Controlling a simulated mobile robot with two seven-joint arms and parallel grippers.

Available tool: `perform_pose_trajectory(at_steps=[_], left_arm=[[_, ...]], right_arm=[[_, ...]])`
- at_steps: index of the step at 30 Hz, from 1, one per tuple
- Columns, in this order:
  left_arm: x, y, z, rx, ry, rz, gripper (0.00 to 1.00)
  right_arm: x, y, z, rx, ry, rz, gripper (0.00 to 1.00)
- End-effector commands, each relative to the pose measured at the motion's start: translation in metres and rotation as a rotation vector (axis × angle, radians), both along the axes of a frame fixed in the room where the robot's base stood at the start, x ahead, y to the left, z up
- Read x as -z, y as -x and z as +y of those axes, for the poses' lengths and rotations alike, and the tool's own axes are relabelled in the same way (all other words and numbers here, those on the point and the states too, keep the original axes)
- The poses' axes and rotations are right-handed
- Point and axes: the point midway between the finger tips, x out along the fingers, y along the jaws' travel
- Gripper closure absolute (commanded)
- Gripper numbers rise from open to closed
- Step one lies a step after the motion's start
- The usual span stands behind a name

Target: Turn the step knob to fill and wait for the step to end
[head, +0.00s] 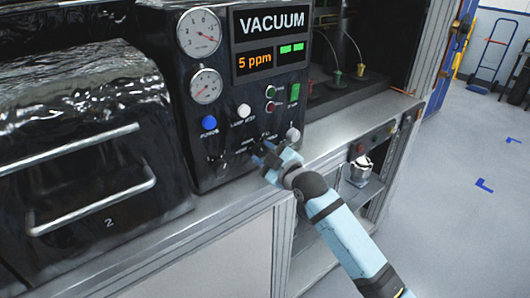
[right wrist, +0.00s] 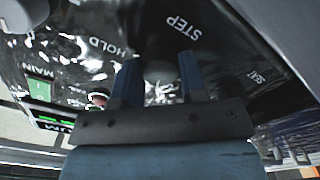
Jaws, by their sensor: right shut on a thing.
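The black vacuum control panel (head: 222,130) stands on the bench in the head view. Its display (head: 270,45) reads VACUUM and 5 ppm in orange, with two green bars beside it. My right gripper (head: 264,155) reaches the lower right of the panel and covers the step knob there. Which mark the knob points to cannot be told. My left gripper is not in view.
Two round gauges (head: 199,32) sit at the panel's upper left. A blue button (head: 209,122), a white button (head: 244,110) and a green switch (head: 294,92) are near the gripper. A glossy black unit with metal handles (head: 90,215) stands at left. Floor at right is mostly clear.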

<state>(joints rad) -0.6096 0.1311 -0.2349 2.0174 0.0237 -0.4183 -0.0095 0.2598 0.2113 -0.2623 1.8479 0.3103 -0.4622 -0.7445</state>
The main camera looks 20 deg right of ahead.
Motion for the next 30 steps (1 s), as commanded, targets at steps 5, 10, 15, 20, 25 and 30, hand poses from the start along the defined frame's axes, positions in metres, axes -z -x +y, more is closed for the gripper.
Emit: perform_pose_trajectory(at_steps=[5, 10, 15, 20, 25, 30], left_arm=[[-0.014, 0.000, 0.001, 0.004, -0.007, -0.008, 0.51], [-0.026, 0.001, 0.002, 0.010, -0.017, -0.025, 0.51], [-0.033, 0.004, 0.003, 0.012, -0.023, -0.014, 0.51], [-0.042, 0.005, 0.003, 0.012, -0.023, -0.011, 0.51], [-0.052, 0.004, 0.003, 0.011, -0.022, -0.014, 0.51], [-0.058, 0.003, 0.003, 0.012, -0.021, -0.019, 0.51]], right_arm=[[-0.003, 0.000, 0.000, 0.001, -0.096, 0.037, 0.85], [-0.004, 0.000, 0.001, 0.000, -0.229, 0.085, 0.85], [-0.004, 0.000, 0.000, 0.002, -0.365, 0.135, 0.85], [-0.002, 0.000, 0.000, 0.002, -0.480, 0.177, 0.85], [-0.002, 0.000, 0.001, 0.001, -0.580, 0.211, 0.85], [-0.001, 0.000, 0.001, 0.001, -0.646, 0.235, 0.85]])
